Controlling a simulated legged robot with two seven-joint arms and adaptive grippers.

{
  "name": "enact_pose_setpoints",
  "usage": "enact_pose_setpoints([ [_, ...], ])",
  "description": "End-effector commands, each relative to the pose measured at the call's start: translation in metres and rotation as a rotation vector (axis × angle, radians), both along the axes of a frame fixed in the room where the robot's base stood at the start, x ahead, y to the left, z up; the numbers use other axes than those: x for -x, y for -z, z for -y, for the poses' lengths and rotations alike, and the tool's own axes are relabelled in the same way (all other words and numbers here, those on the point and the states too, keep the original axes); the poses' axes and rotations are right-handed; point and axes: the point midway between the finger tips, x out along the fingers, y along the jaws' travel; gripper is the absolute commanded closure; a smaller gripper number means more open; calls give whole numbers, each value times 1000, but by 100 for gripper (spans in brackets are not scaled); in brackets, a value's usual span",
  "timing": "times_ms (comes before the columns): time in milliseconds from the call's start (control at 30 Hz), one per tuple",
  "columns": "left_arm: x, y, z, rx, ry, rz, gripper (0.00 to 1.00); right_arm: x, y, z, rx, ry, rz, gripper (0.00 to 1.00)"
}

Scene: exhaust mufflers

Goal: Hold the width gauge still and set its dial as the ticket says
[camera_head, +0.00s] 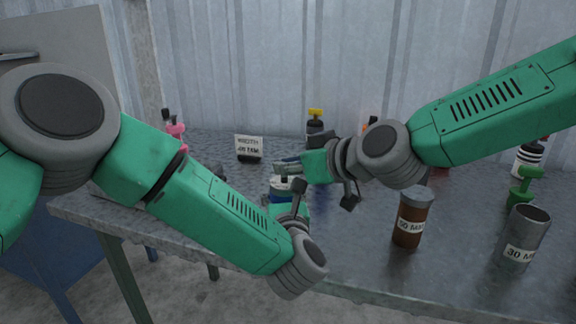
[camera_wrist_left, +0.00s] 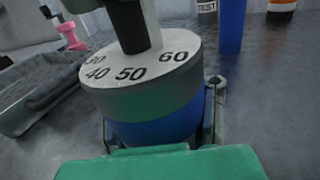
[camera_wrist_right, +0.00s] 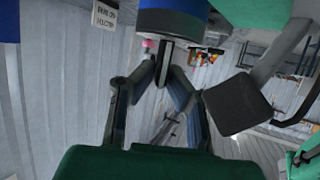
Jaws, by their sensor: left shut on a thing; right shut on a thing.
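The width gauge (camera_wrist_left: 155,100) has a blue body, a grey band and a pale dial top marked 30, 40, 50 and 60. Its dark knob (camera_wrist_left: 132,25) stands on top, with its lower end behind the 50. I cannot tell the exact setting. In the head view the gauge (camera_head: 279,188) is mostly hidden by my grippers. My left gripper (camera_head: 284,203) is shut around the blue body, a finger on each side. My right gripper (camera_wrist_right: 165,62) is shut on the knob. The ticket (camera_head: 248,143) stands behind; its top line reads WIDTH, its lower line is unclear.
A brown labelled canister (camera_head: 413,220) and a grey 30 MM cup (camera_head: 524,238) stand at right, near a green tool (camera_head: 522,187). A yellow-topped bottle (camera_head: 315,125) stands behind my grippers. A grey tray (camera_wrist_left: 45,90) lies beside the gauge. The corrugated wall (camera_head: 290,60) closes the back.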

Motion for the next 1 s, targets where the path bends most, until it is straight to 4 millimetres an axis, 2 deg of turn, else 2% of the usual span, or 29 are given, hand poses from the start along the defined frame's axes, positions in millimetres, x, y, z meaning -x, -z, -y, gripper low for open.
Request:
enact_pose_setpoints([
  [600, 0, 0, 0, -1, -1, 0, 100, 0, -1, 0, 7, 459, 8, 100],
  [1000, 0, 0, 0, 0, -2, 0, 100, 0, -1, 1, 2, 597, 5, 100],
])
